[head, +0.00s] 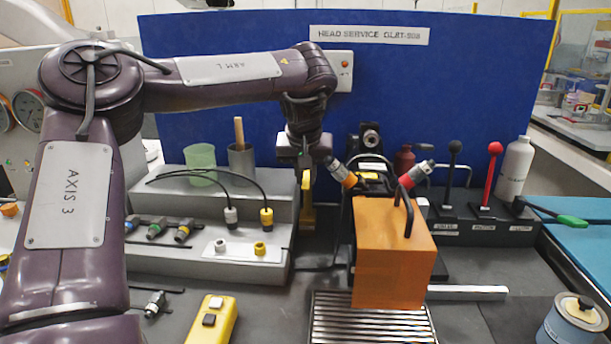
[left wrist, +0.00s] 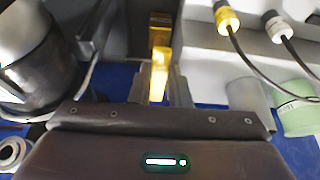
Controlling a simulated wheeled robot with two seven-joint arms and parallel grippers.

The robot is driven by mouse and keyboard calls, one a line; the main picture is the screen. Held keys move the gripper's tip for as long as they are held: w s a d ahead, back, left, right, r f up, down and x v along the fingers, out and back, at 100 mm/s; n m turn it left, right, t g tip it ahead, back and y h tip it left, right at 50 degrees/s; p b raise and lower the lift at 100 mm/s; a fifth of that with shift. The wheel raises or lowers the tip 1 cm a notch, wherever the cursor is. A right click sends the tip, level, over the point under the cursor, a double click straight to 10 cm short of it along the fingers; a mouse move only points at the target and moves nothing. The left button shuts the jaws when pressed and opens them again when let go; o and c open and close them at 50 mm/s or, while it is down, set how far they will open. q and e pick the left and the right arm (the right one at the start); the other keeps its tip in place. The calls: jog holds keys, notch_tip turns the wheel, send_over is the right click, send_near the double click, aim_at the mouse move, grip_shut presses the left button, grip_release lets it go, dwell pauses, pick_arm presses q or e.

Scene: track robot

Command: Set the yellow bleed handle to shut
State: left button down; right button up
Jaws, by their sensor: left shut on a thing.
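The yellow bleed handle (head: 307,207) hangs roughly vertical in the head view, between the grey stepped box and the orange block. My left gripper (head: 306,166) points down at its upper part. In the left wrist view the yellow handle (left wrist: 159,62) lies between the two fingers of my left gripper (left wrist: 160,86), which is shut on it. My right gripper is not in view.
The orange block (head: 390,260) stands just right of the handle, with orange and red connectors (head: 417,174) above it. The grey stepped box (head: 205,255) with cables is left. Black, red (head: 494,160) and green levers (head: 572,220) stand right. A blue panel (head: 230,130) closes the back.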

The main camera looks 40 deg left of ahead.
pick_arm(q)
jog(key=shift+r, duration=0.1)
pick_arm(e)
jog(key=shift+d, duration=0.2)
pick_arm(q)
jog(key=c, duration=1.3)
grip_release()
jog(key=shift+c, duration=0.2)
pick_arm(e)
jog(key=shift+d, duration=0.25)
pick_arm(q)
jog(key=shift+d+r, duration=0.1)
jog(key=shift+r, duration=0.25)
jog(key=v, duration=0.7)
jog(key=shift+b, duration=0.35)
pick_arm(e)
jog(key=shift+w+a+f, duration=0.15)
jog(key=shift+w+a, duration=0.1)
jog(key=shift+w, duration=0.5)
pick_arm(q)
jog(key=shift+d, duration=0.1)
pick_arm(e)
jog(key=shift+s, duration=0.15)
